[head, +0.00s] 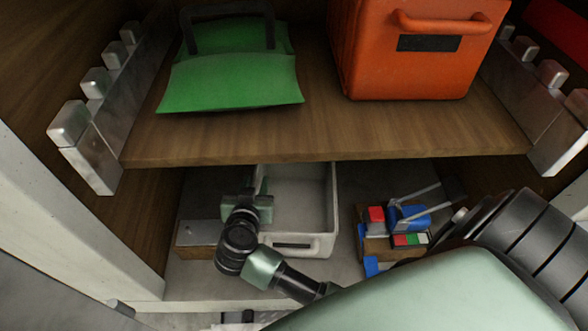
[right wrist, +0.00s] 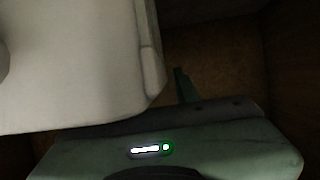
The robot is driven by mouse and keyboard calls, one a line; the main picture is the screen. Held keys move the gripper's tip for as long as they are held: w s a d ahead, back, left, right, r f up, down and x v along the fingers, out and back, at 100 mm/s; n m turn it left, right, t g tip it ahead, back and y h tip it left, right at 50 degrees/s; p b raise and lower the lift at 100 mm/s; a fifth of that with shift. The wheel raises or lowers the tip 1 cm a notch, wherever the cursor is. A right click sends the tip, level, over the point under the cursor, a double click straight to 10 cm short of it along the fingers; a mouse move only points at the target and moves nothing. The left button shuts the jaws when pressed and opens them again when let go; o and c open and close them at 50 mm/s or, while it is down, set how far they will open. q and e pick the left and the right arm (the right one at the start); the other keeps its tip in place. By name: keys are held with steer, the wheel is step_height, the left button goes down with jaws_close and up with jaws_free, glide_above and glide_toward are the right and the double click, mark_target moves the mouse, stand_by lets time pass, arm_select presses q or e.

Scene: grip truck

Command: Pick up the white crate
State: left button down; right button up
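The white crate (head: 323,212) stands upright on the lower shelf, and its front wall has a dark handle slot. My right gripper (head: 259,184) is at the crate's left wall, with the arm reaching in from the right. In the right wrist view the pale crate (right wrist: 75,65) fills the upper left, close to the gripper. One green finger (right wrist: 185,86) shows just right of the crate's corner. The other finger is hidden, so I cannot tell how far the gripper is closed or whether it touches the wall. My left gripper is not in view.
A green bag (head: 230,85) and an orange case (head: 415,65) sit on the upper wooden shelf (head: 320,140), which overhangs the crate. Right of the crate is a wooden tray with a blue tool (head: 408,218) and coloured blocks. A flat wooden box (head: 195,236) lies to the left.

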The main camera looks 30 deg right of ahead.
steer(key=shift+c, duration=0.3)
jaws_close()
stand_by(1.1)
